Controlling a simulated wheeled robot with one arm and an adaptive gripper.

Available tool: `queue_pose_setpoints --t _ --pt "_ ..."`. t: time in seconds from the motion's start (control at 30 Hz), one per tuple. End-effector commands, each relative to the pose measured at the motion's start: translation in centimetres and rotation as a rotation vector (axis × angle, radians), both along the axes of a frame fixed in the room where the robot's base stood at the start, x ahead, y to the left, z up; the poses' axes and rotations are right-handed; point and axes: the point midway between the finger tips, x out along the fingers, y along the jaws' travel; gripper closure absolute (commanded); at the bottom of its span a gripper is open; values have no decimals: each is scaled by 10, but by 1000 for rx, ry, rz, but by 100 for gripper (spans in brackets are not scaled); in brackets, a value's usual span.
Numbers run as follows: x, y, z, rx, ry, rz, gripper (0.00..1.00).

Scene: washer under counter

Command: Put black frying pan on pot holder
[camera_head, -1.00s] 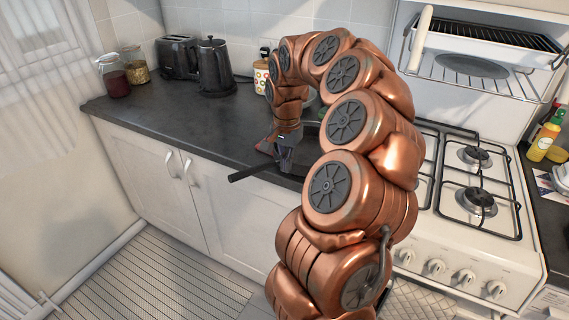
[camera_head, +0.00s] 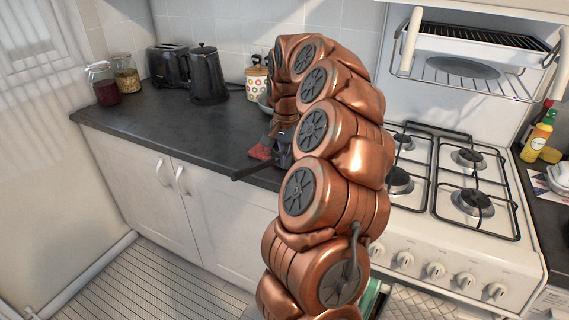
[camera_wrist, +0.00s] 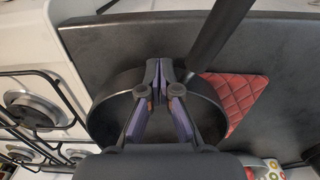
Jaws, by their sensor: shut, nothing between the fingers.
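The black frying pan (camera_wrist: 112,116) lies on the dark counter, its round rim below my gripper in the wrist view. Its handle (camera_wrist: 217,35) points up and right there; in the head view the handle (camera_head: 250,172) sticks out past the counter's front edge. The red quilted pot holder (camera_wrist: 236,97) lies to the right of the pan in the wrist view, its left part hidden behind the rim. I cannot tell whether the pan overlaps it. It also shows in the head view (camera_head: 261,151). My gripper (camera_wrist: 159,70) is shut and empty over the pan, near its handle side.
The gas stove (camera_head: 462,180) stands right of the counter. A kettle (camera_head: 207,75), a toaster (camera_head: 168,65) and jars (camera_head: 104,84) stand along the back. A patterned canister (camera_head: 257,82) is behind my arm. The counter's left middle (camera_head: 165,118) is clear.

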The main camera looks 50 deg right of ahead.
Motion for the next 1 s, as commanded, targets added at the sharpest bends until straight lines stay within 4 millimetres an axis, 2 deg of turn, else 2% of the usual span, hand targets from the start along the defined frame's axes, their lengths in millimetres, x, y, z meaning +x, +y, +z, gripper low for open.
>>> queue_pose_setpoints --t 0.37,0.8,1.0 --pt "0 3 -1 -1 -1 1 100" --pt "-7 39 -3 -2 -2 4 100" --pt "-7 38 18 -3 -2 -1 100"
